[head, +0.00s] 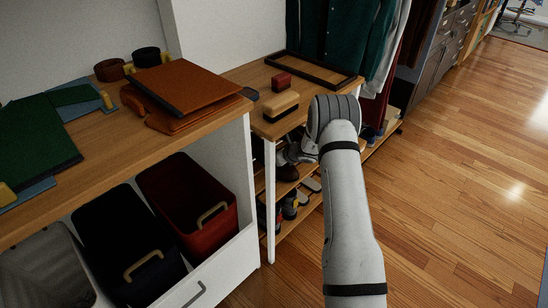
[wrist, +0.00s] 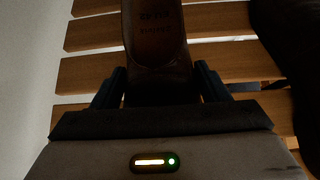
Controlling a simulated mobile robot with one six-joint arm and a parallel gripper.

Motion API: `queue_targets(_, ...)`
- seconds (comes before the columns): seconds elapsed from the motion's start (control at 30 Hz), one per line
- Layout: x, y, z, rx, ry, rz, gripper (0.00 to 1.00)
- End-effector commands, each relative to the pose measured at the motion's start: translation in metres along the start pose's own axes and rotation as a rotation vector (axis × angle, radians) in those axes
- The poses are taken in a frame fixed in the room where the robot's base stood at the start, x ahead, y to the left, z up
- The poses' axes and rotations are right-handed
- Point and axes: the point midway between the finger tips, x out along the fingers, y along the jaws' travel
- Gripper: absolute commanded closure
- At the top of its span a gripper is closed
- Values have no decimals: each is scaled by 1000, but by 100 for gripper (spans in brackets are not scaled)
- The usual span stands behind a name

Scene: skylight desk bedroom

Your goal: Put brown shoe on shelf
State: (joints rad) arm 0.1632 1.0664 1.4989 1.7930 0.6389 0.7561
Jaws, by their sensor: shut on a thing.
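My gripper (wrist: 160,80) is shut on the brown shoe (wrist: 155,38), with one dark finger on each side of it. In the wrist view, the shoe's smooth brown inside with faint lettering faces the camera, and its far end is cut off by the picture's top edge. The slatted wooden shelf (wrist: 90,74) lies behind the shoe; I cannot tell whether they touch. In the head view, my gripper (head: 290,155) reaches under the wooden table top, beside a dark brown shoe shape (head: 288,173), partly hidden.
Several shoes (head: 290,208) stand on the lower shelf. A white table leg (head: 269,200) is close left of my gripper. Brushes (head: 281,104) and a dark frame (head: 310,75) lie on the top. Clothes hang behind. Open wooden floor (head: 460,150) is at the right.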

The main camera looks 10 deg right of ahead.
Motion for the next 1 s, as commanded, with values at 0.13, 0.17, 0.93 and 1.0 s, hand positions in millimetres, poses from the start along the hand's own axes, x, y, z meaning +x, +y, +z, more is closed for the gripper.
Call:
queue_targets(0.13,0,0,0,1,1,0,23)
queue_targets(0.17,0,0,0,0,1,0,20)
queue_targets(0.93,-66,-2,2,3,0,-4,9)
queue_targets(1.0,-80,-2,2,2,0,-4,9)
